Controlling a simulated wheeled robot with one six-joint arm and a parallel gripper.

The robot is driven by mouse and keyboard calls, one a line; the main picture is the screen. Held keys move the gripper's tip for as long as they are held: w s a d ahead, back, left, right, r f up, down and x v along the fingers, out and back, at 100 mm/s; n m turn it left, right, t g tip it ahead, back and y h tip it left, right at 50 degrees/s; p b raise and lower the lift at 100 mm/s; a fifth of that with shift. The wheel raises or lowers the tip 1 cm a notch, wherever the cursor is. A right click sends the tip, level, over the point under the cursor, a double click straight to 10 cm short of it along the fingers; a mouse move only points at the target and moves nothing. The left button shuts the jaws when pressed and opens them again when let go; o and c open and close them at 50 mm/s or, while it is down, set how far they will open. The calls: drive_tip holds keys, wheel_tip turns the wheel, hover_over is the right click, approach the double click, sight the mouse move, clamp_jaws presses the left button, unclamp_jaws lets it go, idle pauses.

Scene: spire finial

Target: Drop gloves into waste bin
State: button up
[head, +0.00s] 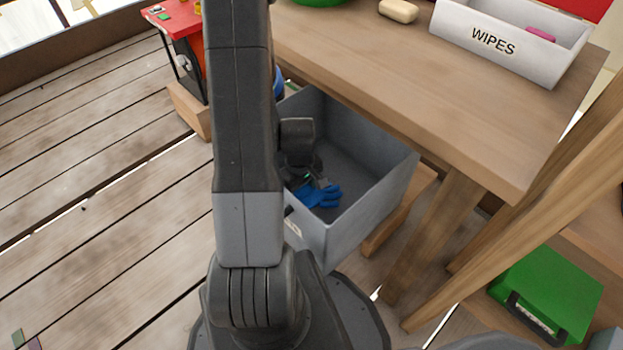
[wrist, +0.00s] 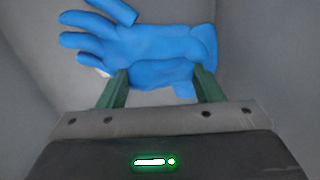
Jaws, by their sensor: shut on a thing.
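My gripper (wrist: 160,82) is shut on blue gloves (wrist: 145,45), with one green finger on each side of the cuff end in the wrist view. In the head view the blue gloves (head: 320,195) show inside the grey bin (head: 372,210), low down near its front wall. My arm hides the left part of the bin and most of its label. The wrist view shows grey bin walls around the gloves. I cannot tell whether the gloves touch the bin floor.
A wooden table (head: 430,75) overhangs the bin's far right side. On it are a white WIPES box (head: 480,45) and a tan soap-like block (head: 398,10). A green case (head: 548,290) lies at the lower right, beyond slanted wooden beams. The plank floor at left is mostly clear.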

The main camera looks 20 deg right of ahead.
drive_tip(key=shift+w+d+r, duration=0.1)
drive_tip(key=shift+w+d, duration=0.85)
drive_tip(key=shift+d, duration=0.15)
drive_tip(key=shift+w+d+f+b, duration=0.3)
drive_tip(key=shift+w+d+b, duration=0.1)
drive_tip(key=shift+w+d, duration=0.2)
drive_tip(key=shift+w+d+f+b, duration=0.25)
drive_tip(key=shift+w+d+b, duration=0.1)
drive_tip(key=shift+w+d, duration=0.25)
drive_tip(key=shift+f+b, duration=0.55)
drive_tip(key=shift+f, duration=0.1)
drive_tip(key=o, duration=1)
drive_tip(key=shift+c, duration=0.2)
drive_tip(key=shift+r, duration=0.15)
